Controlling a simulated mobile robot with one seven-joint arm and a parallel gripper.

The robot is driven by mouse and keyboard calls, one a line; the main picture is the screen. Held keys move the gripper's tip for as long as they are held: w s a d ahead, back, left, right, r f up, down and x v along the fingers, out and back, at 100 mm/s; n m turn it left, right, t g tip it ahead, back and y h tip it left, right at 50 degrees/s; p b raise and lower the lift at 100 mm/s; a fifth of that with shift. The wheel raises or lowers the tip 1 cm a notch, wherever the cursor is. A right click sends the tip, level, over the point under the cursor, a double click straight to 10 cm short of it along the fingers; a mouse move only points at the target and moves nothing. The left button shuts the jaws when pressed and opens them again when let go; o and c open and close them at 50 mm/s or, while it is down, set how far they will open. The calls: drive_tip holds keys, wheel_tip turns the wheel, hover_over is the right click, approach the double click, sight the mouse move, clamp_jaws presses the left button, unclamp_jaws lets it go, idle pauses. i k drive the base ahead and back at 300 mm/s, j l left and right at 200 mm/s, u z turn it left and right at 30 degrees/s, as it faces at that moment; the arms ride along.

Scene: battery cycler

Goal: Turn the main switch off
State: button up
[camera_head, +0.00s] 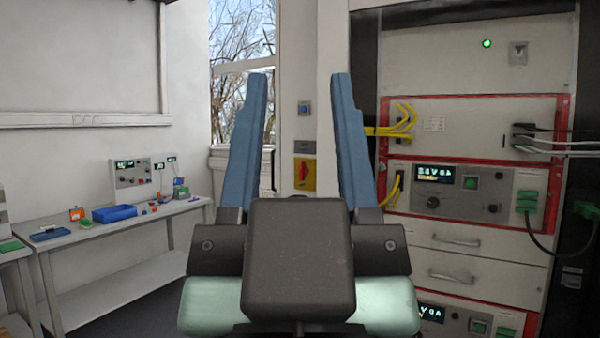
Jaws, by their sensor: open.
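The main switch (305,174) is a red knob on a yellow plate, on the pale upright panel left of the equipment rack. It shows between the two blue fingers of my gripper (298,78). The gripper is open and empty, its fingers far apart and pointing away from me. I see no contact between the fingers and the switch. The knob's exact turn is too small to tell. The gripper's dark body hides what lies below the switch.
A rack (470,70) with a lit green lamp, displays, and yellow and green cables stands at the right. A bench (115,238) with a blue tray (114,213) and small devices stands at the left. A small blue button box (304,108) sits above the switch.

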sight(304, 170)
drive_tip(key=i+j, duration=0.2)
drive_tip(key=i, duration=0.6)
drive_tip(key=i+j+u, duration=0.1)
drive_tip(key=i, duration=0.7)
drive_tip(key=i+j, duration=0.2)
drive_tip(key=i, duration=0.6)
